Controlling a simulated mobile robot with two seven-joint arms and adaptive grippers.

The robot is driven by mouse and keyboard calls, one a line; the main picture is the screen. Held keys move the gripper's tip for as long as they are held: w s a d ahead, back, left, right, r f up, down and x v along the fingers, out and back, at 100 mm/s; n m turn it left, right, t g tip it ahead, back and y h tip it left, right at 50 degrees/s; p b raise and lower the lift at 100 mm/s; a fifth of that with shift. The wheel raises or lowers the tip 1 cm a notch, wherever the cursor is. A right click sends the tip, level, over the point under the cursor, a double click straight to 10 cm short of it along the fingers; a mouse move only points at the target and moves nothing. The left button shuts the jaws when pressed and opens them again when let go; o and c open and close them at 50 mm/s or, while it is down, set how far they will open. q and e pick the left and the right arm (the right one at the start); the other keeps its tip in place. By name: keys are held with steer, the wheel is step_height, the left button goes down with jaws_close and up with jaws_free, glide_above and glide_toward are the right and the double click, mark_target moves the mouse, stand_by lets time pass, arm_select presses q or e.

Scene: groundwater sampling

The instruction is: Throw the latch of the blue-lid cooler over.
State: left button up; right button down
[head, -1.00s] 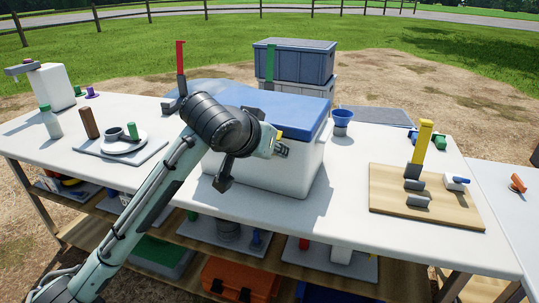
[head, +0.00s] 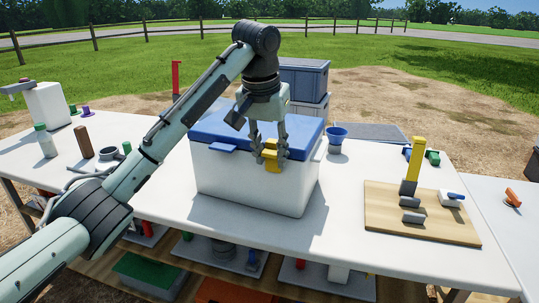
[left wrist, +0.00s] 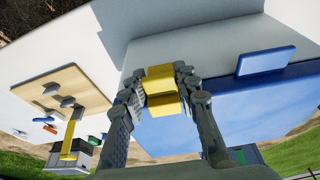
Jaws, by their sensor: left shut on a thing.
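The blue-lid cooler (head: 230,184) stands on the white table, its white body facing me and its blue lid (head: 213,124) down. A yellow latch (head: 271,153) sits at the front right of the lid's edge. My left gripper (head: 270,165) reaches down from above with its fingers on either side of the latch, shut on it. In the left wrist view, the yellow latch (left wrist: 161,80) lies between the two fingertips, against the cooler's front. A blue tab (head: 223,147) sticks out from the lid's front left. My right gripper is not in view.
A blue funnel (head: 336,135) stands right of the cooler. A wooden board (head: 385,220) with a yellow upright lever (head: 413,165) lies farther right. Grey crates (head: 305,80) are stacked behind. The table front is clear between cooler and board.

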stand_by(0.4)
arm_select(q)
steer(key=o, duration=1.2)
steer(key=shift+f, duration=0.1)
steer(key=shift+r, duration=0.2)
steer(key=v, duration=1.1)
steer(key=shift+r, duration=0.4)
steer(key=shift+f, duration=0.1)
